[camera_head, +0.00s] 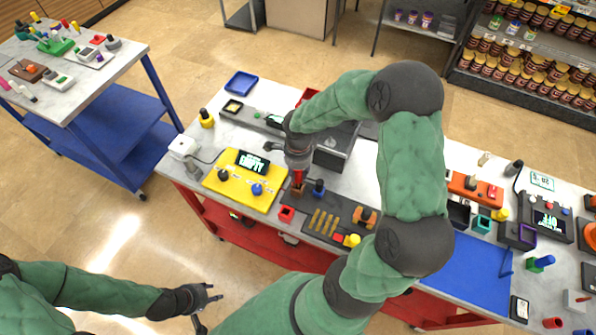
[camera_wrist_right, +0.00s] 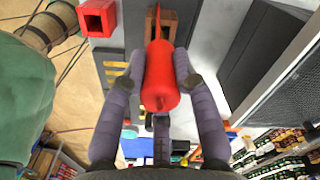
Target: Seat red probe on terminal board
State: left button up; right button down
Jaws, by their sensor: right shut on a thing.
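My right gripper (camera_head: 298,170) is shut on the red probe (camera_wrist_right: 160,80), which also shows below the fingers in the head view (camera_head: 298,177). The probe's thin tip points at a brown block (camera_wrist_right: 162,27), also seen in the head view (camera_head: 298,190). I cannot tell whether the tip is inside the block or just in front of it. The dark terminal board (camera_head: 345,224) carries brass strips and coloured pieces; a red square socket (camera_head: 286,213) sits at its left. My left gripper (camera_head: 205,305) is open and empty, away from the table over the floor.
A yellow meter (camera_head: 233,186) with a lit display and two knobs lies left of the board. A grey box (camera_head: 335,150) stands behind my right gripper. A blue mat (camera_head: 470,270) on the right has free room. My right arm crosses above the table's middle.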

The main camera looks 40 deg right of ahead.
jog(key=shift+f+b, duration=1.65)
jog(key=shift+b, duration=0.15)
dwell(0.5)
jog(key=shift+f+b, duration=0.45)
jog(key=shift+b, duration=0.3)
dwell(0.5)
jog(key=c, duration=0.9)
grip_release()
jog(key=shift+r+p, duration=2.25)
jog(key=shift+r, duration=2.3)
jog(key=shift+s+f, duration=0.1)
